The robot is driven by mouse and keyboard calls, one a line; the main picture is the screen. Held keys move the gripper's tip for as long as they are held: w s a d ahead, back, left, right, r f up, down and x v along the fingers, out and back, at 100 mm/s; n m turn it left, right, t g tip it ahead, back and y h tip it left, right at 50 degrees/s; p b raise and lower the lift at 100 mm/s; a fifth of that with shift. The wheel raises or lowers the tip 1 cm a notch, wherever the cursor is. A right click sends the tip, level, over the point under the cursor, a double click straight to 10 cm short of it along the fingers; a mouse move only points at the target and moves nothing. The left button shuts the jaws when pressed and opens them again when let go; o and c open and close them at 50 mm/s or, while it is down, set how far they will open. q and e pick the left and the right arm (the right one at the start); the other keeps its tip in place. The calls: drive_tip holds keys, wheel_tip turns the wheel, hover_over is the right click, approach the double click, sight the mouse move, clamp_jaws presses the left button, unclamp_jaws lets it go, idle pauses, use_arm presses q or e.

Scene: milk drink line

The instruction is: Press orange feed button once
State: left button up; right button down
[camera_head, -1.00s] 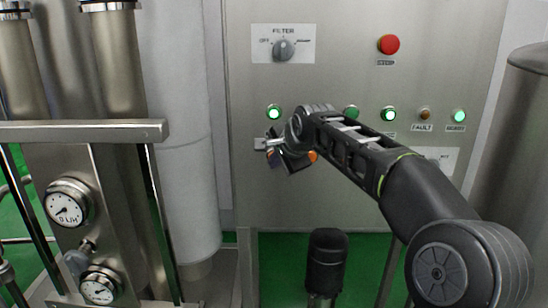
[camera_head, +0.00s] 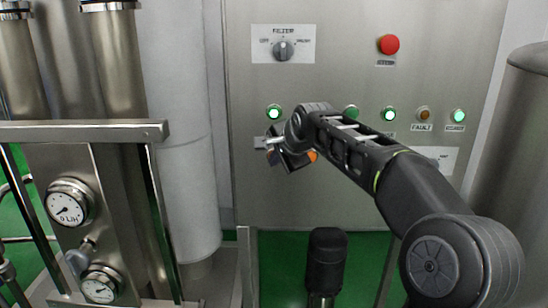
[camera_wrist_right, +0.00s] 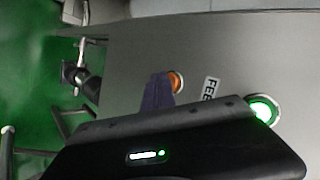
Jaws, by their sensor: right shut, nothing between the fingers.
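The orange feed button (camera_head: 313,156) sits low on the steel control panel, just right of my right gripper (camera_head: 288,160) and partly covered by it. In the right wrist view the orange button (camera_wrist_right: 177,82) is lit, beside a label that begins with "FEE". My right gripper (camera_wrist_right: 158,92) is shut and empty, its dark fingertips overlapping the button's left edge in that view. I cannot tell whether they touch it. My left gripper is not in view.
The panel (camera_head: 340,205) also carries a filter knob (camera_head: 284,48), a red stop button (camera_head: 389,44), several green lamps and a fault lamp (camera_head: 424,114). Pipes and gauges (camera_head: 68,206) stand at left, a steel tank (camera_head: 525,150) at right.

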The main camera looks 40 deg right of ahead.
drive_tip(key=shift+w+d, duration=0.1)
drive_tip(key=shift+w, duration=0.05)
idle(0.5)
drive_tip(key=shift+s+a+b, duration=0.5)
drive_tip(key=shift+s+b, duration=0.05)
drive_tip(key=shift+s, duration=0.15)
drive_tip(key=shift+s+f, duration=0.1)
drive_tip(key=s+a+b, duration=0.1)
drive_tip(key=s, duration=0.1)
drive_tip(key=s+a+b, duration=0.1)
drive_tip(key=a+b, duration=0.1)
drive_tip(key=shift+s, duration=0.4)
idle(0.7)
